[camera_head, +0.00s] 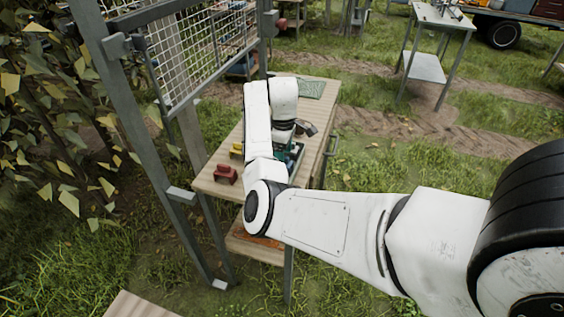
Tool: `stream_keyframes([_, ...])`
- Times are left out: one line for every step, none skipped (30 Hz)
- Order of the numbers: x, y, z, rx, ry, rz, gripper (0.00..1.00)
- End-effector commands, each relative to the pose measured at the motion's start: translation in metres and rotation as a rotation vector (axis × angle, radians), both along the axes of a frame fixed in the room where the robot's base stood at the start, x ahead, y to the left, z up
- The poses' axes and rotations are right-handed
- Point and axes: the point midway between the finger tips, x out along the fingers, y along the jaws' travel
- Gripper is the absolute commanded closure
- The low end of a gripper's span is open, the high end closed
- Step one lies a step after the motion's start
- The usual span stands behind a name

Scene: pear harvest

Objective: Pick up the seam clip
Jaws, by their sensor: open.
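A wooden workbench (207,186) stands left of centre, with my white arm reaching over it. A small red piece (226,174) sits at its near left corner, and a small yellow piece (237,150) lies just behind it, partly hidden by my arm. I cannot tell for sure which piece is the seam clip. My gripper (305,128), small and dark, is over the bench's right half, open, with its fingertips hard to make out. It is well to the right of the red and yellow pieces and apart from them. A green tray-like thing (291,154) is just below it, partly covered by my arm.
A metal frame with wire mesh (200,50) stands along the bench's left side, its post (145,150) close to the near corner. A green mat (311,88) lies at the bench's far end. A leafy tree (50,110) is at left.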

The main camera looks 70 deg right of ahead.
Motion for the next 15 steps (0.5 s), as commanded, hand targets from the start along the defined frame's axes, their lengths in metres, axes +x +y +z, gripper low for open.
stream_keyframes([0.000,0.001,-0.006,0.003,0.002,0.001,0.28])
stream_keyframes([0.000,0.000,-0.010,0.002,0.001,0.001,0.28])
stream_keyframes([0.000,0.000,-0.014,0.002,0.001,0.000,0.28])
stream_keyframes([0.000,0.000,-0.016,0.001,0.001,0.001,0.28])
stream_keyframes([0.000,0.000,-0.018,0.001,0.000,0.001,0.28])
stream_keyframes([0.000,0.000,-0.020,0.000,0.000,0.001,0.28])
stream_keyframes([0.000,0.000,-0.021,0.000,0.000,0.001,0.28])
stream_keyframes([0.000,0.000,-0.021,0.000,0.000,0.001,0.28])
stream_keyframes([0.000,0.000,-0.021,0.000,0.000,0.001,0.28])
stream_keyframes([0.000,0.000,-0.021,0.000,0.000,0.001,0.28])
stream_keyframes([0.000,0.000,-0.021,0.000,0.000,0.001,0.28])
stream_keyframes([0.000,0.000,-0.021,0.000,0.000,0.001,0.28])
stream_keyframes([0.000,0.000,-0.021,0.000,0.000,0.001,0.28])
stream_keyframes([0.000,0.000,-0.021,0.000,0.000,0.001,0.31])
stream_keyframes([0.000,0.000,-0.021,0.000,0.000,0.001,0.34])
